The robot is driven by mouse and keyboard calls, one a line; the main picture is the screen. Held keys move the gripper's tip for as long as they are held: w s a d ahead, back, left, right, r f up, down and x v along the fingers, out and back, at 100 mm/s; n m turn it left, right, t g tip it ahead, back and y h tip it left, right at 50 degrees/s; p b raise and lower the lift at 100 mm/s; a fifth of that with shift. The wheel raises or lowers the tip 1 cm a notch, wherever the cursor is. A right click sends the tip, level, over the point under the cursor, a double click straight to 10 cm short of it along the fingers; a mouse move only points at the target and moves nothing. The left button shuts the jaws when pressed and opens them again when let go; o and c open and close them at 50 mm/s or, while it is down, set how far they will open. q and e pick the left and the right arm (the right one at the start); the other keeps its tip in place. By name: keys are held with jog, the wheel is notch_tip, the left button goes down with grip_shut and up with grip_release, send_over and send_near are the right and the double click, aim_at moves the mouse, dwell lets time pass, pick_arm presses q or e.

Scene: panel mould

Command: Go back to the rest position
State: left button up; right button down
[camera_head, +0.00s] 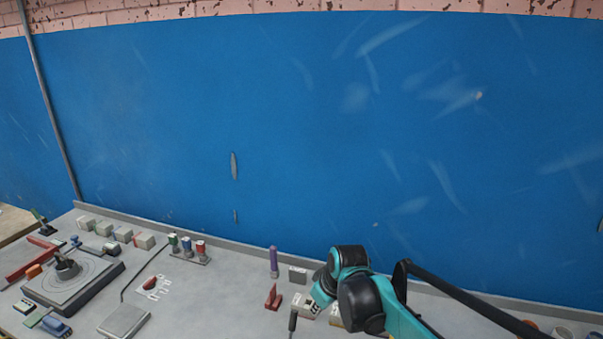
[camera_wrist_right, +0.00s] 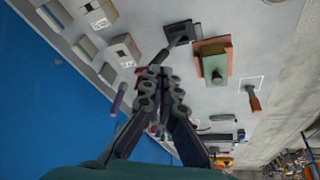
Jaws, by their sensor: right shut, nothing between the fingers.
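My right gripper (camera_wrist_right: 157,78) is shut and empty in the right wrist view, its two dark linked fingers meeting near the middle of the picture. It appears above the grey bench (camera_wrist_right: 225,97), apart from the things there. In the head view my right arm (camera_head: 362,300) comes in from the lower right, in teal and black, over the bench's front right part. The fingertips cannot be made out clearly in that view. My left arm and gripper are not in view.
A purple upright cylinder (camera_head: 274,262), a red piece (camera_head: 273,297) and small light blocks (camera_head: 305,305) stand near my right arm. A turntable-like plate (camera_head: 72,284) and several small parts occupy the left. A blue wall (camera_head: 300,130) rises behind the bench.

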jog(key=s+d+f+m+t+h+b, duration=0.1)
jog(key=s+d+f+m+b, duration=0.3)
jog(key=s+d, duration=0.3)
jog(key=s+d+f+m+t+h+b, duration=0.1)
jog(key=s+d+f+m+b, duration=0.3)
jog(key=s, duration=1)
jog(key=d+f+t, duration=0.1)
jog(key=d, duration=0.1)
jog(key=shift+s+d, duration=0.2)
jog(key=shift+d, duration=0.15)
